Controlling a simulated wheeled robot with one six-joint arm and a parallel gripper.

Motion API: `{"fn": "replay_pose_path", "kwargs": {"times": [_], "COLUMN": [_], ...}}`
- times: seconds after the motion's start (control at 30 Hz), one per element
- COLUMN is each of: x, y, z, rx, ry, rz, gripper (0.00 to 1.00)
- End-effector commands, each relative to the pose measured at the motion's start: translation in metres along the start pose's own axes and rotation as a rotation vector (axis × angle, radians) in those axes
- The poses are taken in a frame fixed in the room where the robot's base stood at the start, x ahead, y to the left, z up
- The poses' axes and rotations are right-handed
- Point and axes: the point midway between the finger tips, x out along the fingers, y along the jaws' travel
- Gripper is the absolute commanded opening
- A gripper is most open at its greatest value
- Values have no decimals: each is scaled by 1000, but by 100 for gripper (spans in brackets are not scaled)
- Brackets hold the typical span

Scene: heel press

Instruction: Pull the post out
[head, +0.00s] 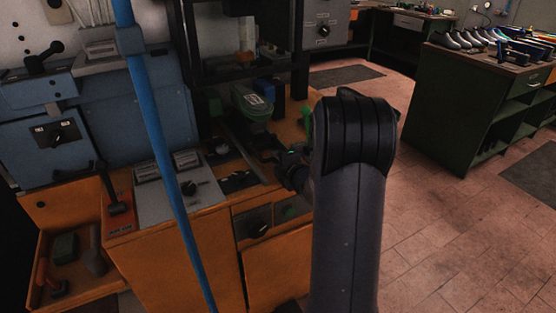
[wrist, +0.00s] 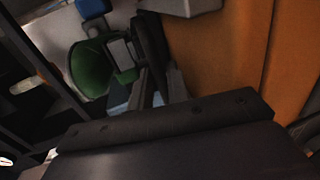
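I cannot single out the post with certainty. The press bed (head: 222,128) stands within a black frame, with a green rounded part (head: 252,103) bearing a pale label and a blue block behind it. The green part seems to show in the wrist view (wrist: 88,68), left of centre, beside dark and grey pieces. My gripper (head: 290,170) is low at the front right of the bed, mostly hidden behind my arm. In the wrist view its dark housing fills the bottom, and narrow grey finger-like pieces (wrist: 158,90) rise beyond it. Whether they hold anything is unclear.
A blue pole (head: 160,150) crosses the left of the head view. An orange cabinet (head: 165,255) carries grey control boxes and knobs. An open drawer (head: 45,295) with tools juts out at lower left. A green bench (head: 460,110) with shoes stands right; the floor between is clear.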

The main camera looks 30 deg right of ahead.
Motion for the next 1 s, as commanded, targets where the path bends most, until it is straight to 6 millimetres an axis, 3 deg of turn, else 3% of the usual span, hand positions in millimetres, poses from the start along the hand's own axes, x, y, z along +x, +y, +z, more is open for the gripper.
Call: {"fn": "replay_pose_path", "kwargs": {"times": [0.2,0.67,0.87,1.0], "x": [0,-2,-18,-44], "y": [0,-1,-6,-13], "z": [0,0,0,1], "rx": [0,0,0,-1], "ry": [0,0,-2,-4], "rz": [0,-1,0,1], "gripper": [0,0,0,0]}}
